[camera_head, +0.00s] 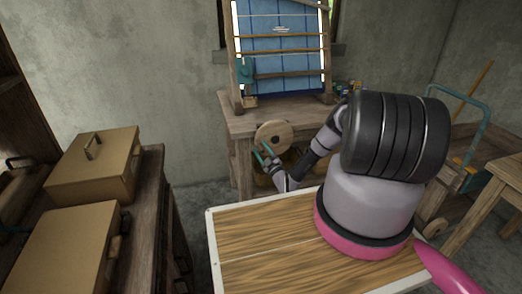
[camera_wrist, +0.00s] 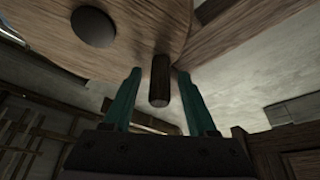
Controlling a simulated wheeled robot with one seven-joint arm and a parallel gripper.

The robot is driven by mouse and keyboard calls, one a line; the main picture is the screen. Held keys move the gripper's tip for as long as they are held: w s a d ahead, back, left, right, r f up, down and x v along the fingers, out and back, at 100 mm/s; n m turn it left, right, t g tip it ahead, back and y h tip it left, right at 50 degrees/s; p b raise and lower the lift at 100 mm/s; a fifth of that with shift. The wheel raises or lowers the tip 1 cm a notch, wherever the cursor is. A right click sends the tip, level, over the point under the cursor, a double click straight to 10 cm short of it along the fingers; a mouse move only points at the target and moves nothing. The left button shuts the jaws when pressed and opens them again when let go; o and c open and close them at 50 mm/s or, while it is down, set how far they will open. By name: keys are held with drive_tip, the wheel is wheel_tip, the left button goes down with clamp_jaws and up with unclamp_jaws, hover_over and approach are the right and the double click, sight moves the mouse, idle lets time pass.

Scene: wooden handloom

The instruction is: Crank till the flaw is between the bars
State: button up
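The handloom's blue cloth (camera_head: 282,62) hangs upright in a wooden frame at the back. A small whitish mark (camera_head: 281,29), likely the flaw, lies just above the upper of two orange-brown bars (camera_head: 282,36); the lower bar (camera_head: 282,51) is beneath it. The crank is a round wooden disc (camera_head: 273,137) on the front of the loom's table. In the wrist view its disc (camera_wrist: 50,35) has a dark hub and a brown peg handle (camera_wrist: 159,82). My gripper (camera_wrist: 158,90) is open, its teal fingers on either side of the peg with gaps showing.
The loom's wooden table (camera_head: 245,124) stands against the wall. Tan boxes (camera_head: 95,165) sit on a bench at the left. A teal-framed cart (camera_head: 470,125) and a wooden table (camera_head: 508,168) are at the right.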

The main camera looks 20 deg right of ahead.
drive_tip(key=v, duration=1)
drive_tip(key=shift+s+f, duration=0.15)
drive_tip(key=shift+s, duration=0.25)
drive_tip(key=shift+d, duration=0.1)
